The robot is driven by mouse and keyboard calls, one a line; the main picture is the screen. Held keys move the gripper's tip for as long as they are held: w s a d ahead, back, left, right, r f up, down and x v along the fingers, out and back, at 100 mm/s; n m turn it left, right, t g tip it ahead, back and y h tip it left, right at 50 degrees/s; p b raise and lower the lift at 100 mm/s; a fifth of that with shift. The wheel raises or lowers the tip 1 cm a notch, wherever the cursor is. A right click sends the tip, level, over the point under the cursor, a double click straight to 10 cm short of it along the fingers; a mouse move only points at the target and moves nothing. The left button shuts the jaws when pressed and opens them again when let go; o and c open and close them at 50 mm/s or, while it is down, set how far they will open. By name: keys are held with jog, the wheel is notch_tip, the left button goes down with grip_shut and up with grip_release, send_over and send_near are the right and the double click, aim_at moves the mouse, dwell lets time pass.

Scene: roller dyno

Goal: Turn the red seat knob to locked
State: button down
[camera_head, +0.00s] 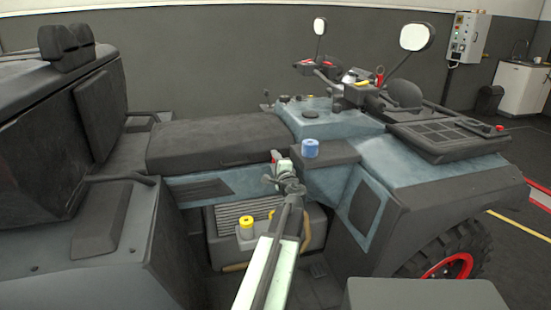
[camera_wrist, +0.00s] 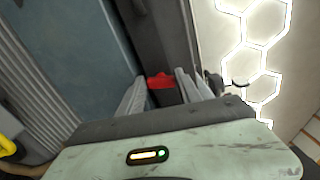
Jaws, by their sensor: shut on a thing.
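The red seat knob (camera_wrist: 160,81) shows in the wrist view between the fingertips of my gripper (camera_wrist: 163,88), against the dark side of the vehicle. My gripper is shut on it. In the head view, a small bit of red on the knob (camera_head: 275,154) shows at my gripper (camera_head: 280,166), by the front end of the black seat (camera_head: 210,144). The gripper hides most of the knob there. I cannot tell which position the knob is turned to.
A blue cap (camera_head: 310,148) stands just right of my gripper. A yellow cap (camera_head: 246,226) sits lower down, left of my arm. The bluish-grey body panel (camera_head: 400,172) and the front wheel (camera_head: 450,262) are to the right. Open floor lies at far right.

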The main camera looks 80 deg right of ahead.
jog(key=shift+w, duration=0.2)
jog(key=c, duration=0.8)
grip_release()
jog(key=shift+a, duration=0.1)
jog(key=shift+c, duration=0.2)
jog(key=shift+s, duration=0.15)
jog(key=r+p+v, duration=0.1)
jog(key=v, duration=0.6)
jog(key=shift+a, duration=0.35)
